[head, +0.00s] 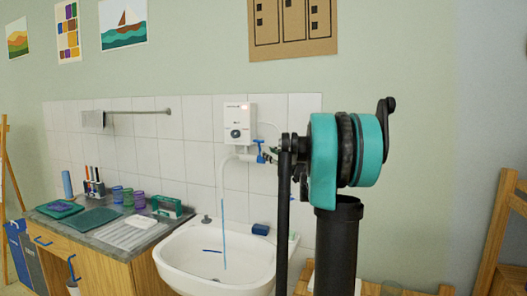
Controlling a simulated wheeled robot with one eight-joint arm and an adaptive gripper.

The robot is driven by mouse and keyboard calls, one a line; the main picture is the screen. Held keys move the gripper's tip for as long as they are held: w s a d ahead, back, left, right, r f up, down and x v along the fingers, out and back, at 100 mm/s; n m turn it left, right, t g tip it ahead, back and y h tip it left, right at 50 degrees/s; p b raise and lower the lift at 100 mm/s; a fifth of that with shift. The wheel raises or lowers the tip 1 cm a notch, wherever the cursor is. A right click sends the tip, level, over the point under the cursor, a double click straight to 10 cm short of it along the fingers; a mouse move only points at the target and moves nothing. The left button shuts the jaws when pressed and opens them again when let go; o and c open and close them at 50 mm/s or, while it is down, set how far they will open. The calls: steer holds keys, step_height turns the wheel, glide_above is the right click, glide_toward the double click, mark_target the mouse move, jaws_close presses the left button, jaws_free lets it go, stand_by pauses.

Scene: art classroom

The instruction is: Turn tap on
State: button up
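The tap is a white spout (238,158) below a white wall-mounted heater box (239,123). Its blue handle (260,150) is at the right end of the spout. A thin blue streak (224,235) runs from the lower end of the spout down into the white basin (187,258); it looks like water. My arm stands at the right, in front of the wall. Small dark parts, probably the end of my gripper (270,155), are just right of the blue handle. My arm hides most of the gripper. I cannot tell whether it touches the handle or is open.
A wooden counter (103,270) left of the basin holds trays, cups and pens. A dark blue block (261,229) lies on the basin's back right rim. A towel rail (140,112) is on the tiled wall. Wooden frames stand at the far left and right.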

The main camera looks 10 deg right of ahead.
steer(key=shift+v, duration=2.05)
steer(key=s+a+f+m+g, duration=0.1)
steer(key=s+a+f+g, duration=0.8)
steer(key=s+a+f, duration=0.95)
steer(key=s+d+f+m+g+h, duration=0.2)
steer(key=s+d+f+m+h, duration=0.1)
steer(key=s+f, duration=0.7)
steer(key=s+d+f+m+g+h, duration=0.3)
steer(key=s+d+f+h, duration=0.1)
steer(key=s+f, duration=0.7)
steer(key=shift+s+f+m+g+h, duration=0.25)
steer(key=shift+m+g+h, duration=0.05)
